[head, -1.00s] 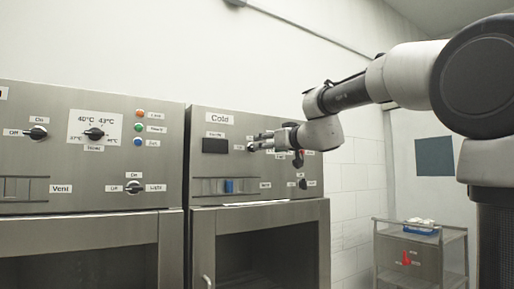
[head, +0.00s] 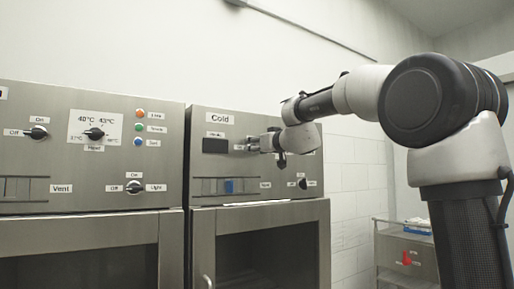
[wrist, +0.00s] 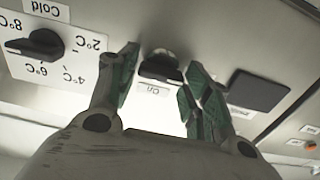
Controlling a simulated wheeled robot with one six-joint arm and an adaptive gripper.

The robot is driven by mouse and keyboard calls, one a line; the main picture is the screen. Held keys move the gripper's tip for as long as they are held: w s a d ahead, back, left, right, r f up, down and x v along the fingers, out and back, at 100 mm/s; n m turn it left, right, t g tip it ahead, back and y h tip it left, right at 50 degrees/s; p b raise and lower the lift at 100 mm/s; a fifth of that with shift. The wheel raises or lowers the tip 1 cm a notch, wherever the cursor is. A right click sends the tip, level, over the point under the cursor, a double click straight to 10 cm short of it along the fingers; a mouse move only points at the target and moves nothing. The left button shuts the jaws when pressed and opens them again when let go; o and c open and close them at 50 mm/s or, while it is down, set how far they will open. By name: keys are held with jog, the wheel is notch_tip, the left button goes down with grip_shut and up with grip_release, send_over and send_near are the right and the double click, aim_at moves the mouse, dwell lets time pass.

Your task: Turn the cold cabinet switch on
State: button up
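The cold cabinet (head: 199,171) stands in the middle of the head view, with a "Cold" label (head: 219,118) on its steel panel. My gripper (head: 252,146) is at the upper right of that panel and hides part of it. The wrist view shows the panel upside down. There a black rotary switch (wrist: 160,66) with an "On" label (wrist: 159,90) beside it lies between the two fingertips of my gripper (wrist: 163,78). The fingers are apart, one on each side of the switch. I cannot tell whether they touch it.
A temperature dial (wrist: 36,45) and a dark display (wrist: 258,91) flank the switch in the wrist view. A similar warm cabinet (head: 66,180) with knobs stands at left. A cart (head: 396,253) with a blue tray is at the right.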

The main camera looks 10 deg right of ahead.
jog(key=c, duration=0.5)
jog(key=shift+o, duration=0.2)
jog(key=shift+m, duration=0.3)
jog(key=m, duration=1.7)
jog(key=shift+d+f, duration=0.2)
jog(key=shift+f, duration=0.05)
jog(key=shift+m, duration=0.3)
jog(key=shift+w, duration=0.1)
